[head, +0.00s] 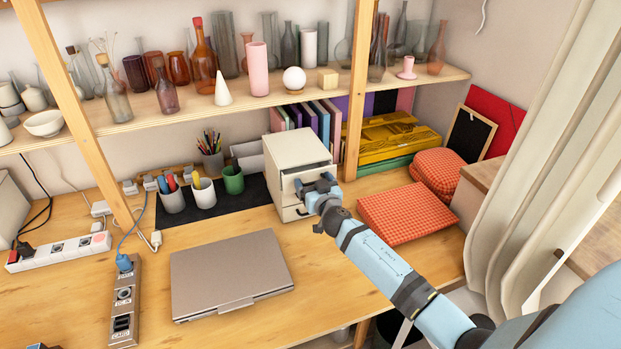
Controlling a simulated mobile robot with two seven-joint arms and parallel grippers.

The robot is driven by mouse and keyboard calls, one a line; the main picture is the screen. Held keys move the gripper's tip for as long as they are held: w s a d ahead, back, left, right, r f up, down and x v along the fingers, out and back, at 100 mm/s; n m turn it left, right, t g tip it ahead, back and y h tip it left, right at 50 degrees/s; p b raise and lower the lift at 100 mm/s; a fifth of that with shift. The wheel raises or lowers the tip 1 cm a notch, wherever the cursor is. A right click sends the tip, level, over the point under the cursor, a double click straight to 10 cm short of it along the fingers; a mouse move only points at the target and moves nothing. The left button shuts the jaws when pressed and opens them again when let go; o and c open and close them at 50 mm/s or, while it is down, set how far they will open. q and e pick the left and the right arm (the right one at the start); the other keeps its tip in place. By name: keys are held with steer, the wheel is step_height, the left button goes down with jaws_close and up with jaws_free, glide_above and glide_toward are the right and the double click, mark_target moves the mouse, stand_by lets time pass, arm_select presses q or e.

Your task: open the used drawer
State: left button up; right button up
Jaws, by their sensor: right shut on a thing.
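A small white drawer cabinet (296,153) stands on the wooden desk, left of a wooden shelf post. Its front has stacked drawers, and an upper drawer (312,172) seems to stick out a little. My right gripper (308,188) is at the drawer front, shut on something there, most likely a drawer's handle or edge. The fingers cover that part, so the exact hold is hidden. My left gripper is not in view.
A closed laptop (229,273) lies in front left of the cabinet. A red checkered cushion (407,212) lies to the right. Cups with pens (204,193) stand left on a dark mat. A shelf of bottles (202,60) hangs above.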

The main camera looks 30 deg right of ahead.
steer(key=v, duration=0.9)
steer(key=shift+s, duration=0.3)
steer(key=o, duration=0.9)
steer(key=shift+o, duration=0.2)
steer(key=b+v, duration=0.2)
steer(key=v, duration=1.2)
steer(key=shift+a, duration=0.15)
